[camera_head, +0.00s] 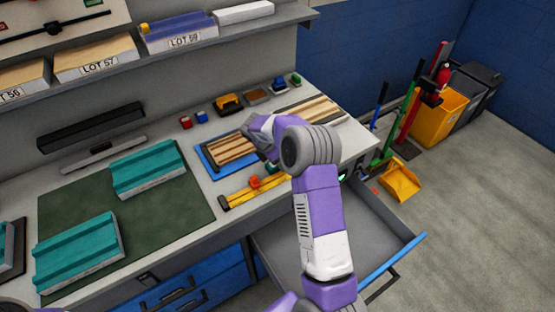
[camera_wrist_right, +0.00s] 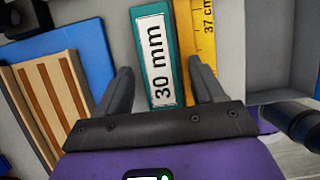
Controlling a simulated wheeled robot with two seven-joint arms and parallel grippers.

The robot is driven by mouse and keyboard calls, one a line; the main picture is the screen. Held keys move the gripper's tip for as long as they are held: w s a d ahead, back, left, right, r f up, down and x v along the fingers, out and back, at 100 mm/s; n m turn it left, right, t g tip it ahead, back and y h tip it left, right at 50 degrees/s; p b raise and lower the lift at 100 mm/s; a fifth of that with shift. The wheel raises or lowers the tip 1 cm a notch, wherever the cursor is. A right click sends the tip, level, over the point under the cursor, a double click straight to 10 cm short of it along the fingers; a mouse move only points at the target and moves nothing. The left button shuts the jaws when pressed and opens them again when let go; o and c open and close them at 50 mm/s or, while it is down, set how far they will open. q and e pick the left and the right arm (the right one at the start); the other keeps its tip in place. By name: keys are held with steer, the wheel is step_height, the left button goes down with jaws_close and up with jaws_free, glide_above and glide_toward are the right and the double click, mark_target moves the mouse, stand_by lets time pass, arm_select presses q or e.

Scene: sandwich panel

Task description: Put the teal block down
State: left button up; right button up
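A small teal block (camera_wrist_right: 142,50) with a white "30 mm" label shows in the right wrist view. It lies between the spread fingers of my right gripper (camera_wrist_right: 160,80), with a visible gap beside the left finger. The gripper is open, and I cannot tell how far the block is from its fingertips in depth. In the head view my right gripper (camera_head: 256,140) is over the counter by the blue tray (camera_head: 208,164), and my wrist hides most of the block's area. My left gripper is not in view.
Two large teal pieces (camera_head: 148,168) (camera_head: 78,252) lie on the green mat (camera_head: 130,215). An open drawer (camera_head: 275,235) is below the counter. Small items stand along the back.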

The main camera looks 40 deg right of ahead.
steer(key=p+v, duration=0.2)
steer(key=v, duration=1)
steer(key=shift+r, duration=0.25)
steer(key=shift+f, duration=0.1)
